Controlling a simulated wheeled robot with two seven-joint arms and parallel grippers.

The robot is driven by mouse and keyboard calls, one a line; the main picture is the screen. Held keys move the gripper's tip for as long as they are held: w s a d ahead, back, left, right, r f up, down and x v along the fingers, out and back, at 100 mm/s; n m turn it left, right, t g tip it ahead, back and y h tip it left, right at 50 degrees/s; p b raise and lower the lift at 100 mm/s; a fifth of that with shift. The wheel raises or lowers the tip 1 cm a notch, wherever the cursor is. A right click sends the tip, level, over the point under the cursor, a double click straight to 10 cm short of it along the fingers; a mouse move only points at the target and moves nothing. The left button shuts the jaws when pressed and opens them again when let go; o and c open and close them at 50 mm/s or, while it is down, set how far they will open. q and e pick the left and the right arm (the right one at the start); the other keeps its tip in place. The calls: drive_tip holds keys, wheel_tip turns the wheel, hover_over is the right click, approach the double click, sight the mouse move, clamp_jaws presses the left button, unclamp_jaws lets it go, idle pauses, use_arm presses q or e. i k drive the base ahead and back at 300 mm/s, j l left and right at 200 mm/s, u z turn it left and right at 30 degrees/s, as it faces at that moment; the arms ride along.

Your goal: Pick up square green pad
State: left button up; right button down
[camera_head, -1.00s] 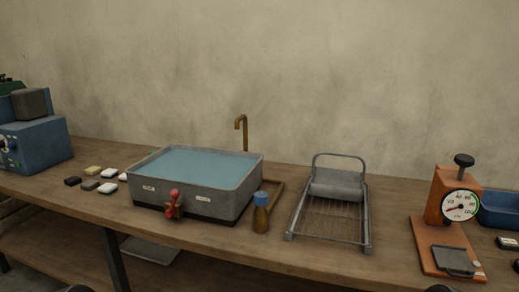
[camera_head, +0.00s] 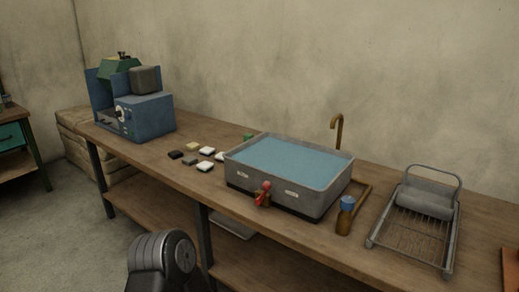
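A small green item (camera_head: 248,136) shows just behind the left back corner of the grey water basin (camera_head: 315,203). It is mostly hidden by the basin, so I cannot tell whether it is a square pad. Left of the basin lie several small pads on the bench: a black one (camera_head: 175,155), a grey one (camera_head: 190,163), a yellowish one (camera_head: 193,146) and white ones (camera_head: 205,166). Neither gripper is in view; only a dark link of my arm shows at the bottom, left of centre.
The wooden bench (camera_head: 385,190) runs along the wall. A blue machine (camera_head: 150,115) with a green top part stands at its left end. A bottle with a blue cap (camera_head: 345,216) and a metal rack with a roller (camera_head: 420,215) stand right of the basin.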

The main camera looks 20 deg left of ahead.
sight(205, 167)
drive_tip(key=u, duration=2.2)
drive_tip(key=i, duration=4.8)
drive_tip(key=z, duration=3.55)
